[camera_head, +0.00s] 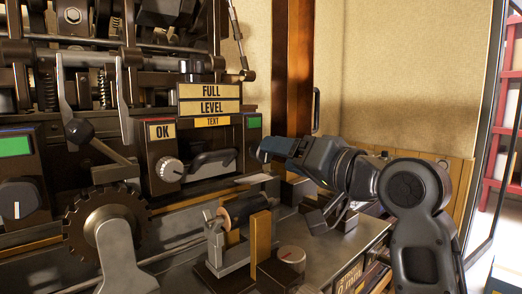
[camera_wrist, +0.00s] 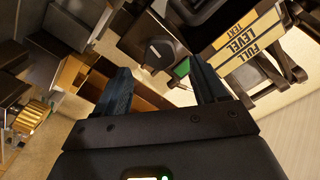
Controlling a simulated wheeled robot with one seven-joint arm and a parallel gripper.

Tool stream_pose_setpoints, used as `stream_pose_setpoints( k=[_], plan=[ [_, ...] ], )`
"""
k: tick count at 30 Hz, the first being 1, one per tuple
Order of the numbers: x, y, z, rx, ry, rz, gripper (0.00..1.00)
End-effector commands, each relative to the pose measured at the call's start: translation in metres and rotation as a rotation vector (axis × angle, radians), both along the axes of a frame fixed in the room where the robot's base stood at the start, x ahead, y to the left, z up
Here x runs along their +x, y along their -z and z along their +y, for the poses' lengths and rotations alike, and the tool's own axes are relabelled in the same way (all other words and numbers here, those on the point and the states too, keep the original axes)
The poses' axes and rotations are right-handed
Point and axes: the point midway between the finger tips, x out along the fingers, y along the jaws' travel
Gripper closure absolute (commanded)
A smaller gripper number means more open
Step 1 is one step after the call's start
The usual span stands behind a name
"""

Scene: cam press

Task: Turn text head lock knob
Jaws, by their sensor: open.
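The TEXT unit (camera_head: 212,121) carries signs reading FULL, LEVEL and TEXT. On its front are a green indicator (camera_head: 252,122) at the right and a grey-faced knob (camera_head: 171,169) below an OK label. A dark round knob (camera_wrist: 160,52) beside the green indicator (camera_wrist: 182,68) shows in the wrist view. No label I can read names the lock knob. My gripper (camera_head: 265,153) is at the unit's right end in the head view. In the wrist view its fingers (camera_wrist: 163,85) are spread and empty, with the dark knob ahead between them. I cannot tell whether they touch it.
A black handle (camera_head: 213,158) sits between the unit's controls. A roller bracket (camera_head: 238,215) and another knob (camera_head: 291,257) stand on the bench below my gripper. A gear (camera_head: 100,220) and a black-knobbed lever (camera_head: 80,131) are at the left. A wooden post (camera_head: 292,80) rises behind.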

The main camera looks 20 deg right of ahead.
Motion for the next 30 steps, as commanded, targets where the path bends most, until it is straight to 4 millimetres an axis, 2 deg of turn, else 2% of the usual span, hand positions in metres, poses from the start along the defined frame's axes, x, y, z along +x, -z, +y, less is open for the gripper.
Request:
stream_pose_setpoints(
  k=[3,9,14,22,30],
  plan=[
    [0.019,-0.001,0.007,-0.001,-0.003,0.002,0.28],
    [0.044,-0.001,0.015,0.000,-0.001,0.000,0.28],
    [0.053,0.000,0.018,-0.001,-0.001,-0.001,0.28],
    [0.054,0.000,0.018,-0.001,-0.001,-0.001,0.28],
    [0.054,0.000,0.018,-0.001,-0.001,-0.001,0.54]
  ],
)
